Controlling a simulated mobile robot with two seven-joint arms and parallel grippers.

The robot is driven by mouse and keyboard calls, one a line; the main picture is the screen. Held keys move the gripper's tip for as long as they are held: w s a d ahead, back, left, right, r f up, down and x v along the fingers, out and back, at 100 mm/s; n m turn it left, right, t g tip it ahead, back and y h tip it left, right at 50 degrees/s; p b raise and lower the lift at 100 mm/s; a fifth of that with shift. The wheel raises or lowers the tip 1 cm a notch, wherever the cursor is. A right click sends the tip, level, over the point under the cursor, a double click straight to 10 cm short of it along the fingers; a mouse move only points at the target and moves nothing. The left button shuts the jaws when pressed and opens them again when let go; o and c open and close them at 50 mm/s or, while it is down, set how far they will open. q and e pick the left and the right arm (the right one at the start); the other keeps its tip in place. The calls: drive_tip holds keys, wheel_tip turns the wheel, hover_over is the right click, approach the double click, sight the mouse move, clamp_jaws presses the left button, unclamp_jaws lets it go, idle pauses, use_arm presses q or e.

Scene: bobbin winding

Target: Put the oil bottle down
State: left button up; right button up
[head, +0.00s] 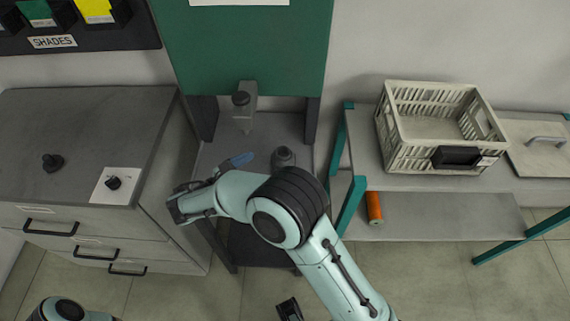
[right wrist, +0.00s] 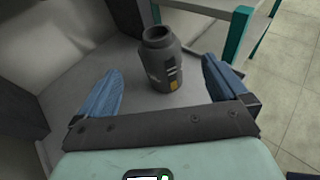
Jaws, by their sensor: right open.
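The oil bottle (right wrist: 162,62) is a dark grey canister with a short open neck and a small yellow label. It stands upright on a grey shelf surface (right wrist: 112,125) in the right wrist view. In the head view the bottle (head: 284,156) shows just above my right arm, on the grey bench. My right gripper (right wrist: 161,70) is open, with its blue fingers on either side of the bottle and gaps on both sides. In the head view one blue finger (head: 241,158) shows left of the bottle; the other is hidden by my arm.
A grey spout-like fixture (head: 244,105) hangs from the green panel (head: 245,50) behind. A drawer cabinet (head: 80,130) stands left. A table on the right holds a beige crate (head: 395,135); an orange cylinder (head: 375,208) lies on its lower shelf. Floor is clear at lower right.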

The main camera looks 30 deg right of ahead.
sight(283, 157)
drive_tip(key=x, duration=1)
drive_tip(key=shift+a+f, duration=0.1)
drive_tip(key=shift+f, duration=0.05)
drive_tip(key=c, duration=1.4)
